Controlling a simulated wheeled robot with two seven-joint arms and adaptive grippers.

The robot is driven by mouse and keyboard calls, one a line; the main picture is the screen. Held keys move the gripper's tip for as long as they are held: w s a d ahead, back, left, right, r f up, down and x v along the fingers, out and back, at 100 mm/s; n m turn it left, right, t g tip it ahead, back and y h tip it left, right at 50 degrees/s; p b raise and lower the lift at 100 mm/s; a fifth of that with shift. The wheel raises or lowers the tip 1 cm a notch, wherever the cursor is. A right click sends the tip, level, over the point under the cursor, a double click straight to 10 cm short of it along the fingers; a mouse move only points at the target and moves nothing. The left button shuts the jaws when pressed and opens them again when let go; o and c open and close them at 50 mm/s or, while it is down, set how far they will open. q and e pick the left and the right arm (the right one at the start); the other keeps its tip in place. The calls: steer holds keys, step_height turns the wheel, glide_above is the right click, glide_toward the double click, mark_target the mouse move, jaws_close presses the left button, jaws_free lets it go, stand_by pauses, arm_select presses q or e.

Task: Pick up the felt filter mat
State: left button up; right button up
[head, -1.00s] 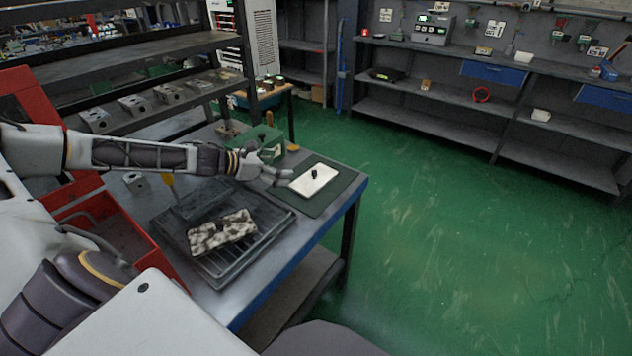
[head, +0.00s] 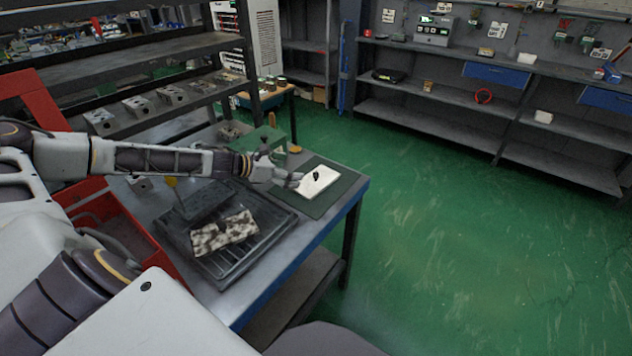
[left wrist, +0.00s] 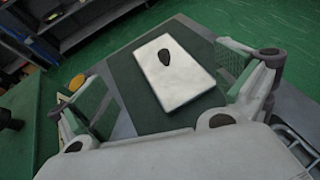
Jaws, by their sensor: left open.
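The felt filter mat, seen as a flat white rectangular pad (head: 320,186) with a small dark tab on top, lies on a dark green sheet (head: 340,194) at the table's far right corner. My left gripper (head: 291,180) is open and empty, at the pad's left edge. In the left wrist view the gripper (left wrist: 160,96) has one finger on each side of the pad, apart from it. My right gripper is not in view.
A black ribbed tray (head: 214,272) on the table holds a mottled black-and-white slab (head: 224,232). A green box (head: 262,141) stands behind my left wrist. A red bin (head: 125,235) is at the left. Open green floor lies to the right of the table.

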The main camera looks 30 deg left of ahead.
mark_target(316, 172)
arm_select(q)
steer(key=shift+w+d+f, duration=0.15)
steer(key=shift+w+d, duration=0.1)
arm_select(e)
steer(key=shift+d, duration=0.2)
arm_select(q)
steer(key=shift+w+d+f, duration=0.2)
steer(key=shift+w+f, duration=0.1)
steer(key=shift+w, duration=0.15)
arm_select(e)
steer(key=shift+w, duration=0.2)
arm_select(q)
steer(key=shift+w+f, duration=0.15)
steer(key=shift+w, duration=0.2)
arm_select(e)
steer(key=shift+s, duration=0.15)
